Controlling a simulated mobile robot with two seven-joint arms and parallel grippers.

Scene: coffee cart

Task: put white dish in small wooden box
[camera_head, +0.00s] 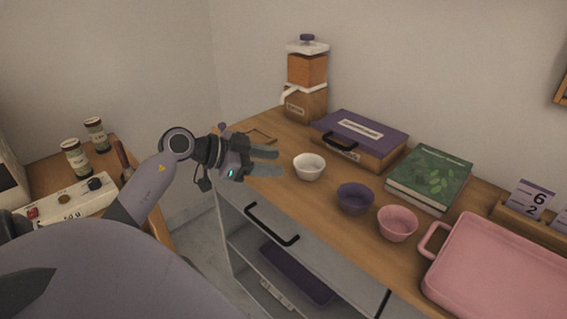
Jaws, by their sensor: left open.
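The white dish (309,168) is a small round bowl, upright on the wooden counter (290,135). My left gripper (279,162) reaches in from the left, with its fingers parted and pointing right toward the dish. It holds nothing, and a small gap seems to separate the fingertips from the dish. A small, low wooden box or tray (262,136) lies behind the gripper, near the counter's left end. The gripper hides part of it. My right gripper is out of view.
Right of the dish stand a purple bowl (355,199) and a pink bowl (397,223). Behind are a purple-lidded case (380,134), a green book (432,175) and a wooden grinder (306,75). A pink tray (500,270) fills the right end.

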